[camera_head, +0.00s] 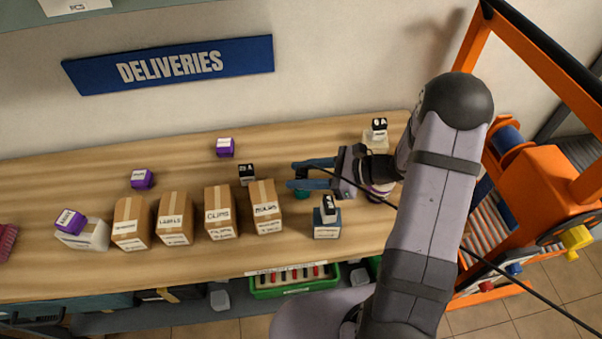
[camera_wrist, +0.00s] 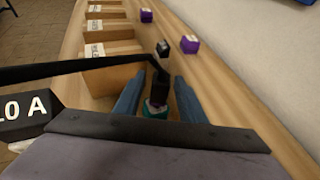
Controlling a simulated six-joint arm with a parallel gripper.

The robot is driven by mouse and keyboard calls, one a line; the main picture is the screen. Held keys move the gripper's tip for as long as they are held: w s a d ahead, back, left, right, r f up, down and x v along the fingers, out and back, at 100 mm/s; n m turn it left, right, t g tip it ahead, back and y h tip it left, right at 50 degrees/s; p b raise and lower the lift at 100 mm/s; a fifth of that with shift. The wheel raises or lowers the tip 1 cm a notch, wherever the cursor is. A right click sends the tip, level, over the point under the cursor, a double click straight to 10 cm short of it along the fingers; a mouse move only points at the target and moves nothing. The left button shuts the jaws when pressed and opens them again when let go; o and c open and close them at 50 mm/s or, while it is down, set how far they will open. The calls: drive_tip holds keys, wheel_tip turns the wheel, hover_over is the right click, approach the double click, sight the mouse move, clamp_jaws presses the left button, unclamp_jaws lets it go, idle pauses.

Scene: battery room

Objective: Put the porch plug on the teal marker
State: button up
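Small labelled purple plugs (camera_head: 225,147) (camera_head: 142,179) stand left of the gripper; another purple plug (camera_head: 70,221) sits on a pale block. I cannot read which is the porch plug.
Cardboard boxes (camera_head: 222,212) stand in a row left of the gripper. A black plug (camera_head: 247,174) stands behind them. Black-and-white plugs top a dark block (camera_head: 327,228) and a pale block (camera_head: 374,142). A green tray (camera_head: 282,291) is below the front edge. The back left is mostly clear.

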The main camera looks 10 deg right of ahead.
drive_tip(key=shift+r, duration=0.2)
drive_tip(key=b+v, duration=0.1)
drive_tip(key=v, duration=0.2)
drive_tip(key=shift+d+f+b, duration=0.15)
drive_tip(key=shift+d+b, duration=0.05)
drive_tip(key=shift+b, duration=0.2)
wheel_tip(320, 180, up, 7)
drive_tip(key=shift+a, duration=0.25)
